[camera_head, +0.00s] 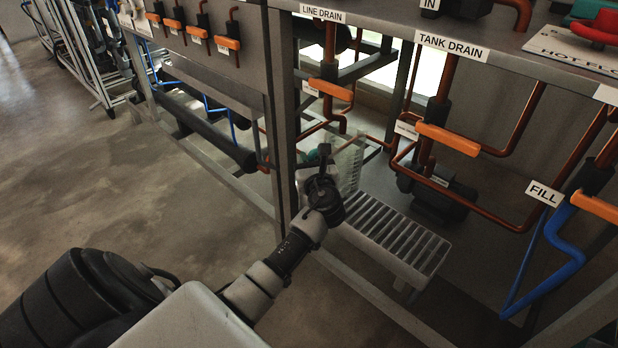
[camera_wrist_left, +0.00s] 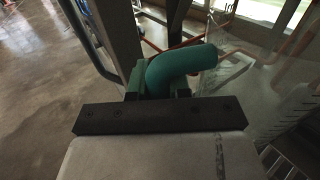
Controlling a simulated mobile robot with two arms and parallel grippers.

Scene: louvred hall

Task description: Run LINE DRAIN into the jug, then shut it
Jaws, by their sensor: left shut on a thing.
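The clear jug (camera_head: 348,160) stands over the left end of a slatted grey shelf, under the LINE DRAIN pipe; I cannot tell whether it touches the shelf. My left gripper (camera_head: 322,163) is shut on its green handle, which shows as a thick curve in the left wrist view (camera_wrist_left: 182,66). The jug's clear wall (camera_wrist_left: 228,75) is right of the handle there. The LINE DRAIN label (camera_head: 322,14) is on the top rail. The orange lever (camera_head: 333,89) on the pipe below it lies roughly crosswise. I see no flow. My right gripper is out of view.
The slatted shelf (camera_head: 395,235) runs right from the jug. The TANK DRAIN lever (camera_head: 448,138) and the FILL lever (camera_head: 597,207) are further right. A grey upright post (camera_head: 282,110) stands close left of my gripper. Open concrete floor lies left.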

